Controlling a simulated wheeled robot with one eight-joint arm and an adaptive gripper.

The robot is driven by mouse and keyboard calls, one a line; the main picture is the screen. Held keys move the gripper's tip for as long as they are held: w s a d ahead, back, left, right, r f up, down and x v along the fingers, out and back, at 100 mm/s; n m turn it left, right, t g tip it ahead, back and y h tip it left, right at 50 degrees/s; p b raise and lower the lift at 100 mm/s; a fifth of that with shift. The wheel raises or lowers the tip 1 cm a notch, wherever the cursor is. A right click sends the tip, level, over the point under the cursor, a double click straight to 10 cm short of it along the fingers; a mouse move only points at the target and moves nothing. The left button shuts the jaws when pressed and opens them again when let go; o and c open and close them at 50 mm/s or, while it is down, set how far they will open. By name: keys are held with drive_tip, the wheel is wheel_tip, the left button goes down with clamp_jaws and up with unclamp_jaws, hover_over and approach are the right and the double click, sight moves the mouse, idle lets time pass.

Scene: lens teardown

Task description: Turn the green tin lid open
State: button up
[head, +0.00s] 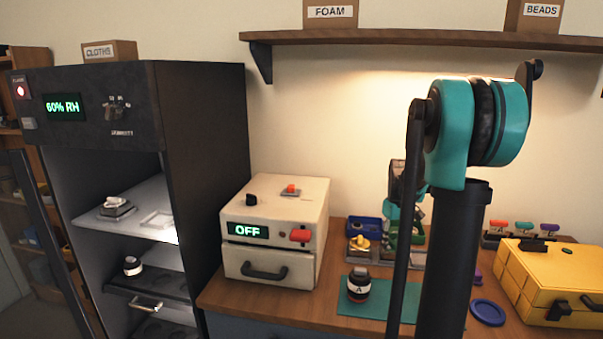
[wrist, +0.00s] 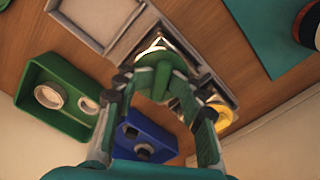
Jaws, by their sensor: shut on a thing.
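My gripper (wrist: 152,84) is shut on the lid's green grip, with a finger at each side. The lid looks seated over the tin, but the fingers hide part of it and I cannot tell how far it is turned. In the head view my arm hides the lid and most of the gripper.
A yellow-topped tin (head: 359,242) stands beside it. A blue tray (wrist: 143,138) and a green tray with round cups (wrist: 66,98) lie close by. A black-and-white lens (head: 358,286) stands on a teal mat. A yellow case (head: 550,275) is at right, an OFF box (head: 275,232) at left.

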drive_tip(key=n, duration=0.6)
drive_tip(key=shift+n, duration=0.3)
drive_tip(key=n, duration=0.5)
drive_tip(key=o, duration=0.3)
drive_tip(key=shift+o, duration=0.2)
